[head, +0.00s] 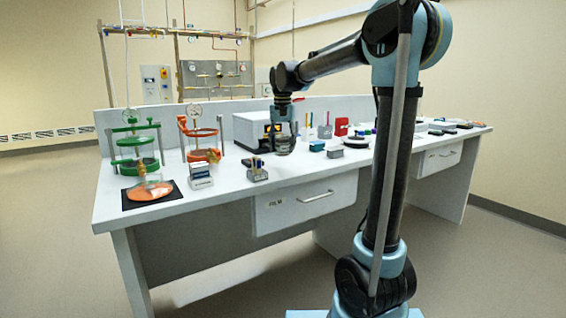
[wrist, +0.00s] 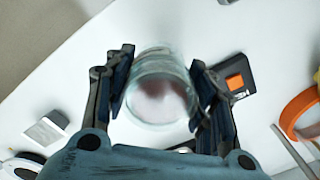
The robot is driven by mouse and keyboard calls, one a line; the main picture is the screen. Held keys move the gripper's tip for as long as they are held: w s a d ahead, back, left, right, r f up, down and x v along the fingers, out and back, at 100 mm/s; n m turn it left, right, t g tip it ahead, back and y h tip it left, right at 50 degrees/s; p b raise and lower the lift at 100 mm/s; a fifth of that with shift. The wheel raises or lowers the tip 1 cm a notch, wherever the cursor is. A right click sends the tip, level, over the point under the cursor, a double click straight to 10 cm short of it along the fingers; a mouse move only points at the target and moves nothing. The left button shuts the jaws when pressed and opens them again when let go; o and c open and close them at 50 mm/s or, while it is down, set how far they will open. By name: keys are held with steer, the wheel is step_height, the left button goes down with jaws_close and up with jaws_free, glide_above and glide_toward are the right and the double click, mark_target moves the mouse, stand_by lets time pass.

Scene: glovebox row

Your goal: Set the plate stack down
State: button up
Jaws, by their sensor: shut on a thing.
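My gripper (wrist: 160,92) has its two fingers on either side of a clear round plate stack (wrist: 160,88) with a pinkish look inside. In the head view my gripper (head: 284,136) points down over the bench, with the plate stack (head: 284,149) between its fingers. The stack looks roughly upright and low over the white bench top (head: 230,197). I cannot tell whether its base touches the bench.
An orange ring stand (head: 203,140) and a green one (head: 135,145) stand to the left. An orange dish (head: 146,191) lies on a black mat (head: 174,198). A white box (head: 250,126) is behind. Small racks (head: 257,174) stand near the front edge.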

mark_target(283, 136)
steer(key=shift+s+f, duration=0.1)
steer(key=shift+f, duration=2.6)
steer(key=o, duration=1.2)
steer(key=shift+f, duration=0.1)
step_height(283, 136, up, 12)
steer(key=shift+r, duration=0.1)
